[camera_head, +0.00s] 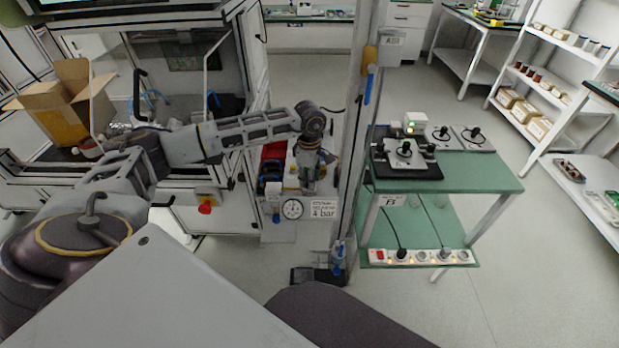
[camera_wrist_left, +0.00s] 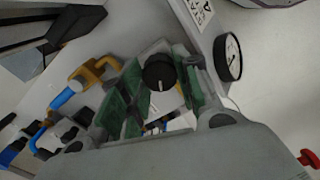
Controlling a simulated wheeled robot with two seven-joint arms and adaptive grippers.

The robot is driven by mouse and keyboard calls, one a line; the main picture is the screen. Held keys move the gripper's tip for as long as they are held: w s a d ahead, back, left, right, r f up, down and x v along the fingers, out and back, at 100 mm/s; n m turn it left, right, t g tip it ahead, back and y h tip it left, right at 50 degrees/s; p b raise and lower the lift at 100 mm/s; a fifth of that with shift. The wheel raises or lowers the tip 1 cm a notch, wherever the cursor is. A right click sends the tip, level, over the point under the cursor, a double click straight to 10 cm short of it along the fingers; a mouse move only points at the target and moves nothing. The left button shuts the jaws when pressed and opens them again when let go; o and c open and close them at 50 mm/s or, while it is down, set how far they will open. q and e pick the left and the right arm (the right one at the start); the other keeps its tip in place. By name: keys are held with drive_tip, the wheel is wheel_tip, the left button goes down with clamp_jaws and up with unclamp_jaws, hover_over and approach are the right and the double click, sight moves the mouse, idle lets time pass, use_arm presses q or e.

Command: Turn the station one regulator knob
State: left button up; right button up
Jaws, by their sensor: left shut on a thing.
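The regulator knob (camera_wrist_left: 158,72) is a round black cap with a pale mark, seen in the left wrist view between my fingers. My left gripper (camera_wrist_left: 160,90), with green finger pads, is shut on it. In the head view my left gripper (camera_head: 309,178) points down at the station front, above the gauge panel, and hides the knob. A round pressure gauge (camera_head: 292,208) with a white dial is just below and left of the gripper; it also shows in the left wrist view (camera_wrist_left: 228,57). A "4 bar" label (camera_head: 323,209) is beside the gauge. My right gripper is not in view.
A yellow valve with a blue handle (camera_wrist_left: 80,83) is left of the gripper. A red knob (camera_head: 205,207) is on the cabinet front. A grey post (camera_head: 357,130) stands just right of the gripper, with a green table (camera_head: 480,175) beyond it.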

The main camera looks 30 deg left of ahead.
use_arm(q)
drive_tip(key=shift+n, duration=2)
drive_tip(key=o, duration=1)
drive_tip(key=shift+o, duration=0.2)
wheel_tip(320, 180, up, 12)
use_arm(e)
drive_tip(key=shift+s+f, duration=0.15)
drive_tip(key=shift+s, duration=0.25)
